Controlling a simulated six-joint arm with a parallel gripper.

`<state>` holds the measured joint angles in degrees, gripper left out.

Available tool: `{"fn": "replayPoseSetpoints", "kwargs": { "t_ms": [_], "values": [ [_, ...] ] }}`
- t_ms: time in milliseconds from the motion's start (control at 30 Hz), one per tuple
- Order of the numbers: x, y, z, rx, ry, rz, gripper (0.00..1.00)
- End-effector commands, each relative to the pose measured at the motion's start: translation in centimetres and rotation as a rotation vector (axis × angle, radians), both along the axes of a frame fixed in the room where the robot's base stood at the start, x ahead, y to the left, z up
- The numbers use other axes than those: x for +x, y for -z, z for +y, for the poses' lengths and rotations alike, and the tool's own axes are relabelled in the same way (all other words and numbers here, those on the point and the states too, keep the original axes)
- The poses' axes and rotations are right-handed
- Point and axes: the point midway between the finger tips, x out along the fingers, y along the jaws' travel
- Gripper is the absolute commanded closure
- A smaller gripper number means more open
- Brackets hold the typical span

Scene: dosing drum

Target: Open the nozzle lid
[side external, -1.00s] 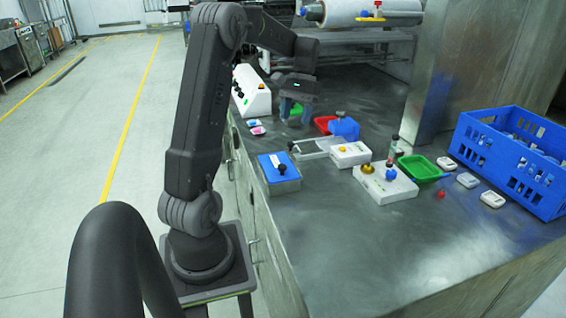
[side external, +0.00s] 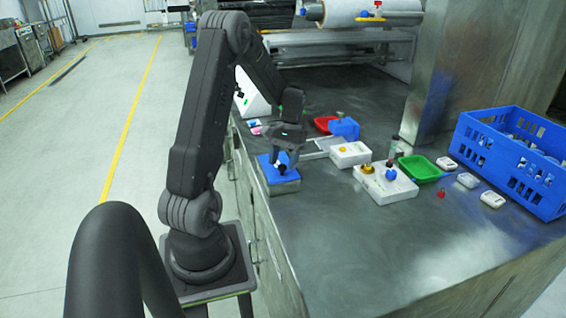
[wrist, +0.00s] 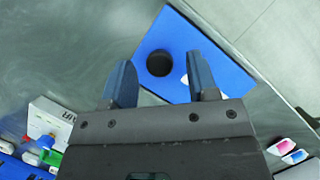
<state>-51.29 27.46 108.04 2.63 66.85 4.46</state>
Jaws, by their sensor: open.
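A blue-topped box (side external: 284,186) with a round black knob (wrist: 159,62) sits at the near left edge of the steel table. I cannot tell for sure which part is the nozzle lid. My gripper (side external: 281,161) is open, low over this box and pointing down. In the wrist view my gripper (wrist: 160,75) has its two blue-padded fingers apart, with the knob between and slightly beyond their tips. The blue top (wrist: 215,62) fills the area behind the knob. No contact with the knob is visible. My gripper hides part of the box in the side view.
A white box with a yellow knob (side external: 350,153) and a white box with gold and blue knobs (side external: 384,186) stand to the right. The front right tabletop is clear.

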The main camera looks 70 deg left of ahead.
Motion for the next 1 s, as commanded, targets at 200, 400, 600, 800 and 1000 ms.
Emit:
{"fn": "replayPoseSetpoints", "kwargs": {
  "t_ms": [200,400,600,800,1000],
  "values": [
    [-0.22,0.68,-0.21,0.001,0.0,-0.001,0.46],
    [-0.2,0.66,-0.2,0.001,0.0,-0.001,0.48],
    [-0.19,0.65,-0.19,0.001,0.0,-0.001,0.67],
    [-0.19,0.64,-0.19,0.001,0.0,-0.001,0.86],
    [-0.18,0.63,-0.18,0.001,0.0,-0.001,1.0]
  ]
}}
